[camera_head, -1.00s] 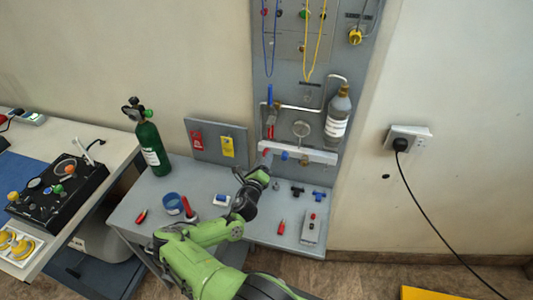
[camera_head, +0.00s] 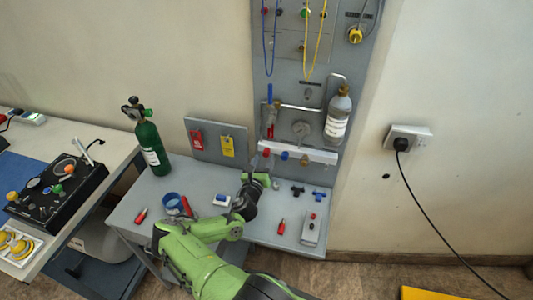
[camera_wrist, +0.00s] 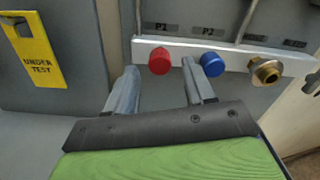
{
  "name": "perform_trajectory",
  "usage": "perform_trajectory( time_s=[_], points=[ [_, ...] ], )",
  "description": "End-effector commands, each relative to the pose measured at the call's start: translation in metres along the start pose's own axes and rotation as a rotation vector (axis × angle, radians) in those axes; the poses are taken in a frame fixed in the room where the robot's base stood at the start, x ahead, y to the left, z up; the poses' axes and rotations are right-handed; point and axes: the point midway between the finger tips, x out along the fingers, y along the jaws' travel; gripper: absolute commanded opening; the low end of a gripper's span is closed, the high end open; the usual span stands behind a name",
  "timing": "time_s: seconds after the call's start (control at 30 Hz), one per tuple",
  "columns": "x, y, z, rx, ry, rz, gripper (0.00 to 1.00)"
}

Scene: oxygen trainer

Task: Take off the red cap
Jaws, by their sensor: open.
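The red cap (camera_wrist: 161,61) sits on a port of the white rail under the label P1, with the blue cap (camera_wrist: 212,64) to its right under P2. In the head view the red cap (camera_head: 266,152) is small, at the left end of the rail. My gripper (camera_wrist: 158,72) is open and empty, one finger to the left of the red cap and below it, the other between the red and blue caps. The fingers look short of the cap; the exact gap is hard to tell. In the head view my gripper (camera_head: 258,172) is below the rail, its fingers hardly visible.
A brass fitting (camera_wrist: 266,71) is right of the blue cap. A yellow "under test" tag (camera_wrist: 32,50) hangs on the left panel. A green cylinder (camera_head: 152,148) stands on the grey bench (camera_head: 130,208). Loose tools and fittings lie around my arm.

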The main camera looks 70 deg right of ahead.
Motion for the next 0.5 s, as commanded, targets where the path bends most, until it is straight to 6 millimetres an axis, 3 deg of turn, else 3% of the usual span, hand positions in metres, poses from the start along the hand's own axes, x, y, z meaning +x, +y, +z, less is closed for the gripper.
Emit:
perform_trajectory(
  time_s=[0.13, 0.33, 0.5],
  points=[
    [0.0, 0.0, 0.0, 0.025, 0.0, 0.0, 0.53],
    [0.0, 0.0001, -0.0004, 0.29, 0.001, 0.0, 0.53],
    [-0.0001, 0.0001, 0.0, 0.299, 0.001, 0.001, 0.53]
  ],
)
